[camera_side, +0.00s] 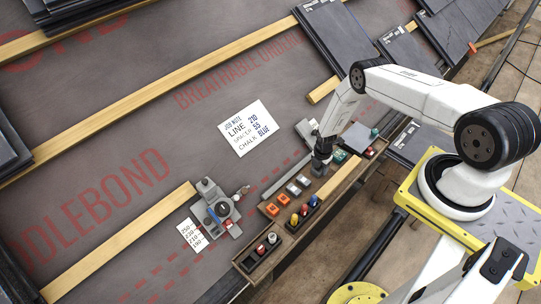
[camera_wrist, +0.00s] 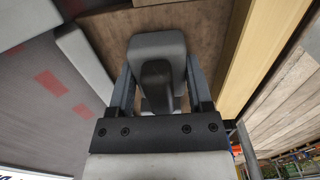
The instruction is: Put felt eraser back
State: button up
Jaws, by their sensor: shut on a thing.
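My gripper (camera_side: 321,156) points down over the wooden tray (camera_side: 338,178) in the side view. In the wrist view my gripper (camera_wrist: 158,78) is shut, with one finger on each side of a rounded grey block with a dark raised grip, which looks like the felt eraser (camera_wrist: 156,44). The eraser is over or in a bare brown wooden compartment (camera_wrist: 105,32). I cannot tell whether it touches the floor of the compartment. In the side view the eraser is mostly hidden by the gripper.
The tray also holds orange blocks (camera_side: 278,203), grey blocks and small coloured pieces. A marking device (camera_side: 216,207) and a note card (camera_side: 248,128) lie on the grey membrane. A pale wooden edge (camera_wrist: 248,60) runs close to the right of the gripper in the wrist view.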

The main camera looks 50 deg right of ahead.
jog(key=shift+f, duration=0.2)
jog(key=o, duration=1.1)
jog(key=shift+r, duration=0.25)
jog(key=shift+r, duration=5.95)
